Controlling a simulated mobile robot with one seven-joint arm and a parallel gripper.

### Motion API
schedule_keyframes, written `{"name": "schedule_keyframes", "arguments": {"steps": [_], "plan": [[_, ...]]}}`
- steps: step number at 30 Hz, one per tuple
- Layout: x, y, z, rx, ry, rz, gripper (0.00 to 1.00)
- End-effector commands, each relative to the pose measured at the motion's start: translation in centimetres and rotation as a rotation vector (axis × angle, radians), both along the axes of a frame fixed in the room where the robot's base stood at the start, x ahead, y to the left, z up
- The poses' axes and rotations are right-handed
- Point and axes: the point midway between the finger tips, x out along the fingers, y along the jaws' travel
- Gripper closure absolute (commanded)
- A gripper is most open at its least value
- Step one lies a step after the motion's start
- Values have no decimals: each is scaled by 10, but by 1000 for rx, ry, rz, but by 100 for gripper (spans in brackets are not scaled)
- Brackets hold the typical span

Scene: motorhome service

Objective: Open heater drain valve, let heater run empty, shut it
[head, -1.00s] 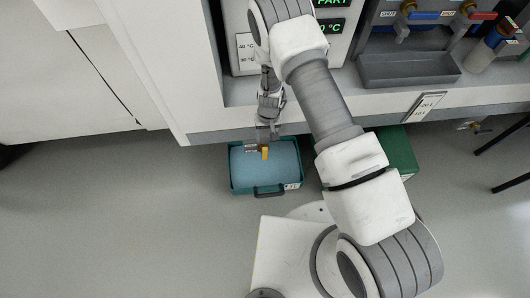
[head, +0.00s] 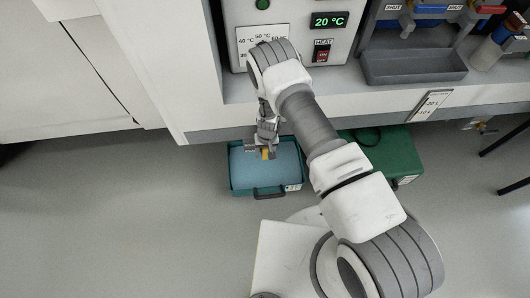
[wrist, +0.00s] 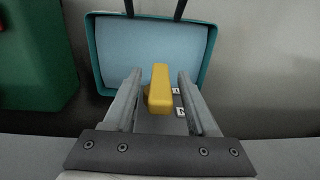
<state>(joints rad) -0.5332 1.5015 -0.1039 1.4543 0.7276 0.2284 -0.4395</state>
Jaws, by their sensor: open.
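The yellow valve lever (wrist: 160,88) stands between the two fingers of my gripper (wrist: 159,76) in the wrist view, with a gap on both sides. The gripper is open and not clamped on it. A dark plate (wrist: 164,124) with small white labels lies under the lever. In the head view the lever (head: 267,154) shows as a small yellow piece at my gripper (head: 261,151). A teal tray (head: 232,180) filled with a pale blue surface sits on the floor below. The heater panel (head: 291,30) reads 20 °C above a red HEAT switch. The valve's body is mostly hidden.
A green case (head: 392,157) stands on the floor right of the tray. A grey trough (head: 414,67) is fixed to the cabinet below taps with blue and red handles. Dark stand legs (head: 510,187) show at the right. Floor at left is clear.

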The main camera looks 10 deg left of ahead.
Motion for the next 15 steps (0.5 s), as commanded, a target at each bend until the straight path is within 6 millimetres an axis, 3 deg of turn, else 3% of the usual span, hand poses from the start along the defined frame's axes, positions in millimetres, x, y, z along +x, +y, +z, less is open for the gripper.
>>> {"name": "schedule_keyframes", "arguments": {"steps": [2,12,15], "plan": [[0,0,0,0,0,0,43],[0,0,0,0,0,0,100],[0,0,0,0,0,0,100]]}}
